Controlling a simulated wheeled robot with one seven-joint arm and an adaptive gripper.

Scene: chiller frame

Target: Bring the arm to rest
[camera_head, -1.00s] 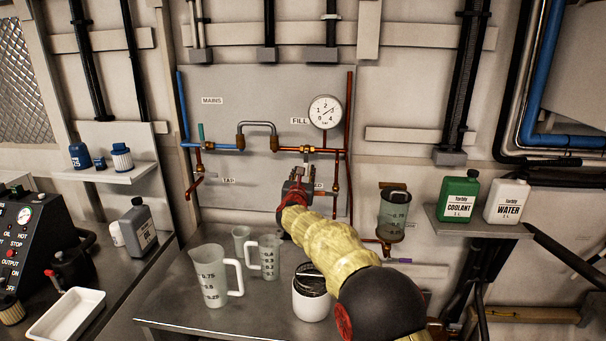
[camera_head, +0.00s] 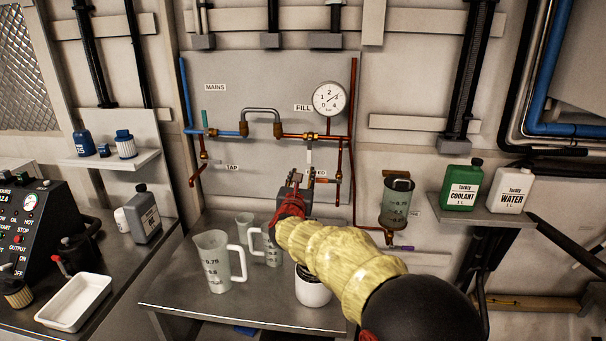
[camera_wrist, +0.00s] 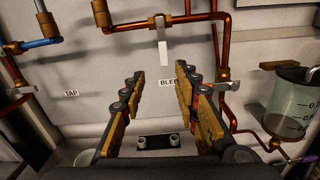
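My gripper (camera_head: 294,181) is in front of the pipe panel, at the end of my yellow-sleeved arm, above the bench with the jugs. In the wrist view my gripper (camera_wrist: 157,85) has its two fingers spread apart, with nothing between them. The panel shows between the fingers, with the "BLEED" label partly covered. A white valve handle (camera_wrist: 162,52) hangs down from a copper pipe beyond the fingertips. The fingers appear apart from the panel and pipes, though the exact gap is hard to tell.
Measuring jugs (camera_head: 217,262) and a white pot (camera_head: 312,288) stand on the metal bench (camera_head: 180,290), the pot partly behind my arm. A sight-glass vessel (camera_head: 397,203) is right of my gripper. Coolant (camera_head: 461,185) and water (camera_head: 509,190) bottles stand on the right shelf.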

